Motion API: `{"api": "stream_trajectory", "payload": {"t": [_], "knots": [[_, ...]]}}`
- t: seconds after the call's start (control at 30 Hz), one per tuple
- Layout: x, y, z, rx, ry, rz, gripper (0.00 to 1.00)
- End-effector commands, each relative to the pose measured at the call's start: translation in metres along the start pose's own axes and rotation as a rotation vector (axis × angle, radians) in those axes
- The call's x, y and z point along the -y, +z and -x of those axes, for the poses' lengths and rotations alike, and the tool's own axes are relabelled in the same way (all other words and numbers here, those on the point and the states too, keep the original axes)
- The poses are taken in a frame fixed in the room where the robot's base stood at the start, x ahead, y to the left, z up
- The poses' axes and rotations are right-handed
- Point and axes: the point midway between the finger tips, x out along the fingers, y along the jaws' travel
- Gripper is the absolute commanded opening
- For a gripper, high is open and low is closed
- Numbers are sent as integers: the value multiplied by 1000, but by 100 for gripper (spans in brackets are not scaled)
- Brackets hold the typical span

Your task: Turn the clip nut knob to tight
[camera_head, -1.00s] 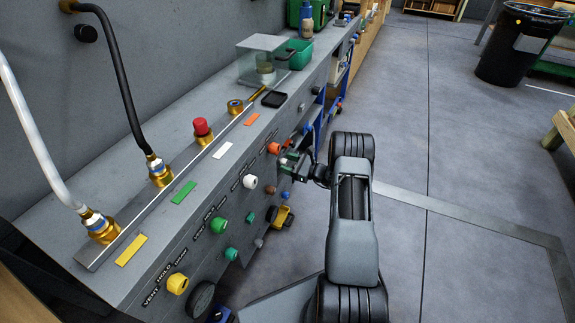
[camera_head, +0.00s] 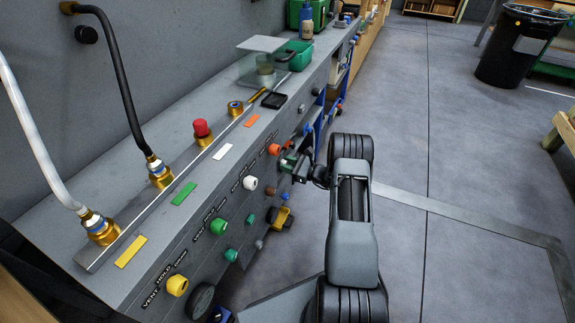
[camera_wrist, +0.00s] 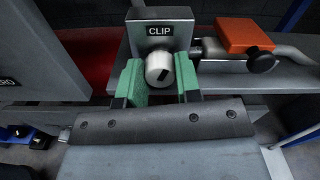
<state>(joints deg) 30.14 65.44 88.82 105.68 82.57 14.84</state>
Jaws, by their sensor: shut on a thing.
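The clip nut knob (camera_wrist: 156,64) is a pale grey round knob with a dark slanted mark on its face. It sits below a dark plate (camera_wrist: 169,30) lettered CLIP on a grey block. My gripper (camera_wrist: 160,84), with green fingers, has one finger on each side of the knob and is shut on it.
An orange block (camera_wrist: 244,35) and a black round knob (camera_wrist: 261,61) lie right of the clip block. The bench front carries a yellow knob (camera_head: 177,285), a green knob (camera_head: 219,226) and a white knob (camera_head: 250,183). Open floor lies right of my arm.

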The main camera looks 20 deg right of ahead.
Motion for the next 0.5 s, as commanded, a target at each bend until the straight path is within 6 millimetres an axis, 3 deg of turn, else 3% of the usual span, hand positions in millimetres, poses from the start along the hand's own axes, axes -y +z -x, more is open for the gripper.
{"api": "stream_trajectory", "payload": {"t": [0.5], "knots": [[0,0,0,0,0,-277,8]]}}
